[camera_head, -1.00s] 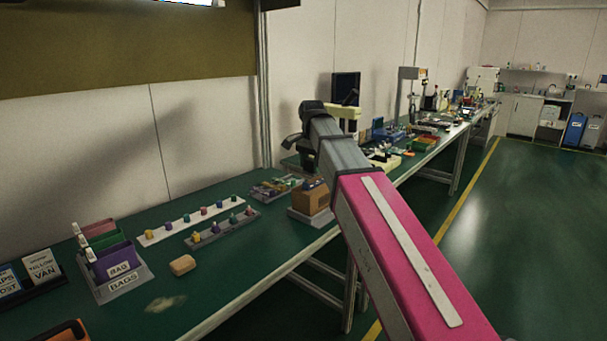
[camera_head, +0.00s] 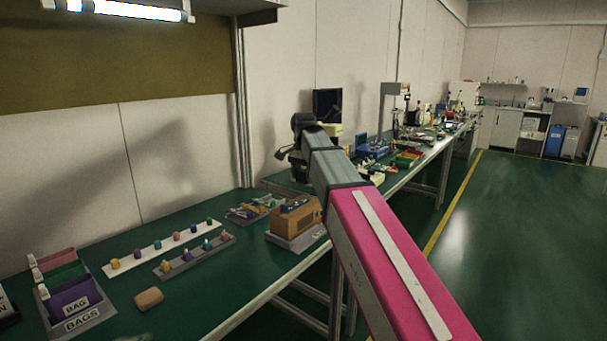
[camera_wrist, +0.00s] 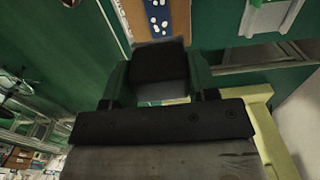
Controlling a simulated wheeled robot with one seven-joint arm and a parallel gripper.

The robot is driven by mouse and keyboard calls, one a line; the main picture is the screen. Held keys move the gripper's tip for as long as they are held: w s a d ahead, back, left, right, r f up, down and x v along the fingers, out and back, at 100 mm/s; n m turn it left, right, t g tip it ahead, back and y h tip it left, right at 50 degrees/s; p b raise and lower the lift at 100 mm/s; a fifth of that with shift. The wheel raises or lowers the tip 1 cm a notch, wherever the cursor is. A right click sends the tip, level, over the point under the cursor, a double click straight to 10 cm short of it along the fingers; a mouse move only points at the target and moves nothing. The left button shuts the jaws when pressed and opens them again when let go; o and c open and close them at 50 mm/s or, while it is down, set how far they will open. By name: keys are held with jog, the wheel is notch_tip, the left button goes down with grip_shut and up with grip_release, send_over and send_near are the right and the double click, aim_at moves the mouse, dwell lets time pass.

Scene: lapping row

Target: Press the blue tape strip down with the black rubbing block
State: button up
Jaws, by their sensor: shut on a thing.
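My gripper (camera_wrist: 158,80) is shut on the black rubbing block (camera_wrist: 160,60) in the wrist view; the block sits between its two green fingers. A blue strip with white spots (camera_wrist: 181,18), which looks like the tape strip, lies on a brown surface (camera_wrist: 146,22) beyond the block at the top edge of that view. In the head view, a brown box (camera_head: 297,219) with something blue on top (camera_head: 297,204) stands on a grey tray at the bench edge. The dark end of my arm is above and behind the box. The held block cannot be made out there.
On the green bench are a white strip (camera_head: 148,257) and a grey rack (camera_head: 212,249) with coloured pegs, a tan block (camera_head: 148,299) and the bag holder (camera_head: 84,319). A pale yellow thing (camera_wrist: 262,118) is close beside my gripper. The floor at right is clear.

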aim_at(303, 201)
jog(key=shift+f, duration=2.7)
jog(key=shift+f, duration=0.6)
jog(key=shift+r, duration=3.55)
